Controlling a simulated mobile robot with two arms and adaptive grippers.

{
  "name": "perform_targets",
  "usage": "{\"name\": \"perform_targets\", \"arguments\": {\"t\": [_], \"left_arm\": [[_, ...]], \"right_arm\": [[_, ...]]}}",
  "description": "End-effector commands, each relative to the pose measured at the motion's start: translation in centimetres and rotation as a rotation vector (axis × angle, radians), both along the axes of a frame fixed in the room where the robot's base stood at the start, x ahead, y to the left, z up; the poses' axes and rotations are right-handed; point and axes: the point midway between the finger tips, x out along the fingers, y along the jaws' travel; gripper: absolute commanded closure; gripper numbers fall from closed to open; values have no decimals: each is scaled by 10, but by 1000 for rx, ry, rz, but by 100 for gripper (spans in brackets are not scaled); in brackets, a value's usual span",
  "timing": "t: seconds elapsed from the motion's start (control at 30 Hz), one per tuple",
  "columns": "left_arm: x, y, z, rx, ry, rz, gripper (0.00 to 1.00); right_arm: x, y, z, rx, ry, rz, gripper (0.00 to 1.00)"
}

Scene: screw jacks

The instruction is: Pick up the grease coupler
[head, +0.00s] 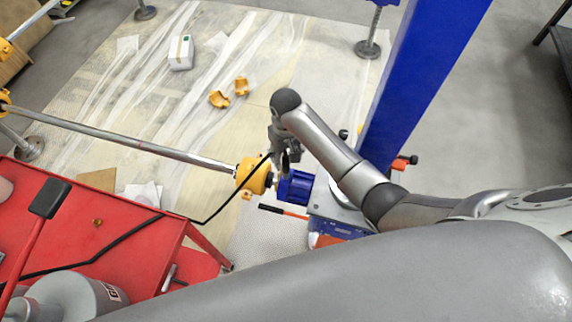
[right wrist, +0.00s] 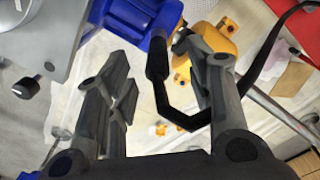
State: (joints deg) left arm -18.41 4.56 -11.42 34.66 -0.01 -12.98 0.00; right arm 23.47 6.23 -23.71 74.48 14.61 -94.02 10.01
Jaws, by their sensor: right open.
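The grease coupler (right wrist: 157,62) is a black cylinder at the end of a black hose. In the right wrist view it shows between my fingertips, just in front of the blue motor and yellow gearbox; whether it touches them I cannot tell. My right gripper (right wrist: 160,78) is open, with a finger on each side of the coupler in the picture and a gap to both. In the head view my right gripper (head: 284,158) is above the joint between the yellow screw jack (head: 254,176) and the blue motor (head: 296,187), and largely hides the coupler. My left gripper is out of view.
The black hose (head: 206,222) runs left over the red cart (head: 118,243). A steel shaft (head: 130,142) extends left from the yellow jack. A blue column (head: 420,75) stands behind my right arm. Orange shells (head: 219,99) and a white box (head: 181,52) lie on the floor sheet.

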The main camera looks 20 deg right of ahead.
Motion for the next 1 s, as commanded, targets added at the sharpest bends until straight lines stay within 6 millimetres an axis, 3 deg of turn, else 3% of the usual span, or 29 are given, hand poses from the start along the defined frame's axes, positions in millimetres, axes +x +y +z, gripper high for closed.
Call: {"name": "perform_targets", "arguments": {"t": [0.07,0.13,0.3,0.43,0.6,0.87,1.0], "left_arm": [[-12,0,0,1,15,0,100],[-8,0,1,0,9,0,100],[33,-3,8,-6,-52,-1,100],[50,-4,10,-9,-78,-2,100],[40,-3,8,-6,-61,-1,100],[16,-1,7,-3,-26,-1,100],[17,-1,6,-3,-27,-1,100]], "right_arm": [[0,0,-4,0,0,0,52],[0,0,-8,0,0,0,52],[0,-2,-26,-2,3,-1,52],[1,-3,-43,-1,2,0,52],[1,-3,-55,-1,-1,0,52],[1,-3,-57,-1,-2,0,52],[1,-3,-56,-1,-2,0,70]]}}
